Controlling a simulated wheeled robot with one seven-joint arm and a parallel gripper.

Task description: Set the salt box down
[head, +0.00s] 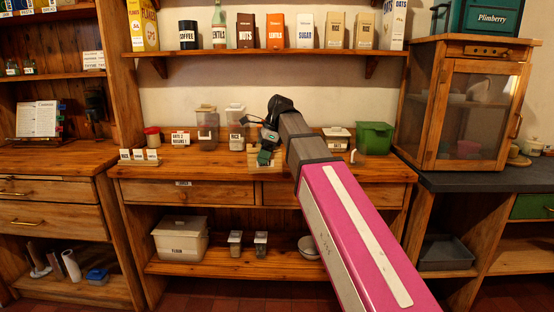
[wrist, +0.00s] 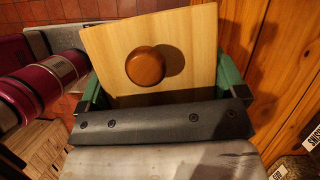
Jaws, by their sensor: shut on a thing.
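The salt box is a pale wooden box, seen in the head view (head: 252,161) at the middle of the pine counter (head: 215,170). In the wrist view its pale top (wrist: 200,45) with a round brown knob (wrist: 146,66) lies between the green fingers. My gripper (wrist: 162,92) is shut on the box, one finger at each side; it also shows in the head view (head: 265,156). My arm hides part of the box and the counter behind it. I cannot tell whether its underside touches the counter.
Clear canisters (head: 207,127) and a card sign (head: 180,139) stand left of the box. A labelled tub (head: 336,139) and a green bin (head: 375,138) stand right. Small labelled boxes (head: 138,157) sit at the counter's left. A loaded shelf (head: 270,52) hangs above.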

